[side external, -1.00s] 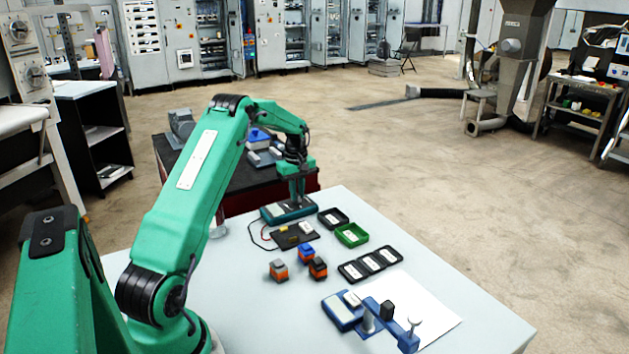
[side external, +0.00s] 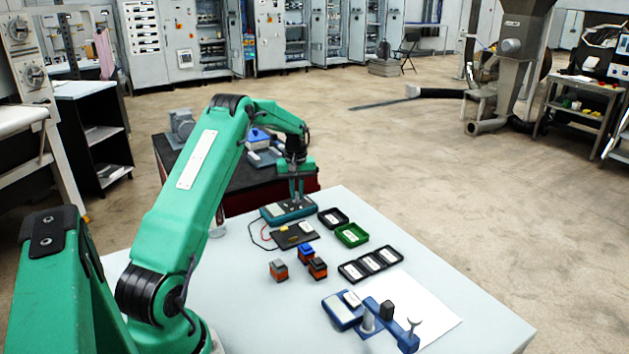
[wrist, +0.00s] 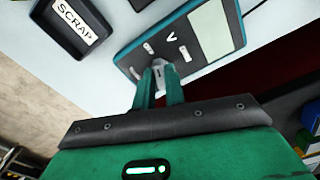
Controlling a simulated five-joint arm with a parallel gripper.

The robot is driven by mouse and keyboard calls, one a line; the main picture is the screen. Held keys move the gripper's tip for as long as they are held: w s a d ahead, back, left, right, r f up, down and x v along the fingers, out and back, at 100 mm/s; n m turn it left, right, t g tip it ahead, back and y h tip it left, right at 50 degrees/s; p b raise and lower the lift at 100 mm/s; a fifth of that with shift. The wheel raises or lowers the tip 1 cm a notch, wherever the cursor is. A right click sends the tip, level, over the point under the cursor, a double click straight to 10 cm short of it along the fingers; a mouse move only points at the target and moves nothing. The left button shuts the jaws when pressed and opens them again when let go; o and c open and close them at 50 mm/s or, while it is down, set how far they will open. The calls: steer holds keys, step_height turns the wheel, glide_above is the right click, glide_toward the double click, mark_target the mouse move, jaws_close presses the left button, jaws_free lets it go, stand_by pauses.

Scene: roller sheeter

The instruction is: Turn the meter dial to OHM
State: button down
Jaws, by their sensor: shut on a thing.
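The meter (side external: 276,213) is a teal-edged box lying on the pale table near its far edge. In the wrist view the meter (wrist: 200,62) has a dark face, a pale screen, a "V" mark and several small white labels I cannot read. My gripper (side external: 296,205) points down over the meter. In the wrist view my gripper (wrist: 160,70) is shut on the small grey dial (wrist: 159,67). The fingers hide part of the dial, so I cannot tell which mark it points to.
A black tray labelled SCRAP (wrist: 52,42) stands beside the meter. A green tray (side external: 341,240), a black three-part tray (side external: 353,277), several small blocks (side external: 279,271) and a blue fixture (side external: 345,315) are nearer. A dark board (side external: 285,241) with leads lies close to the meter.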

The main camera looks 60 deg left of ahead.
steer(key=m, duration=0.7)
steer(key=shift+s+a, duration=0.1)
steer(key=shift+a, duration=0.05)
steer(key=m, duration=0.7)
steer(key=shift+a, duration=0.1)
steer(key=c, duration=1.5)
jaws_free()
steer(key=shift+o, duration=0.2)
steer(key=shift+r, duration=3.95)
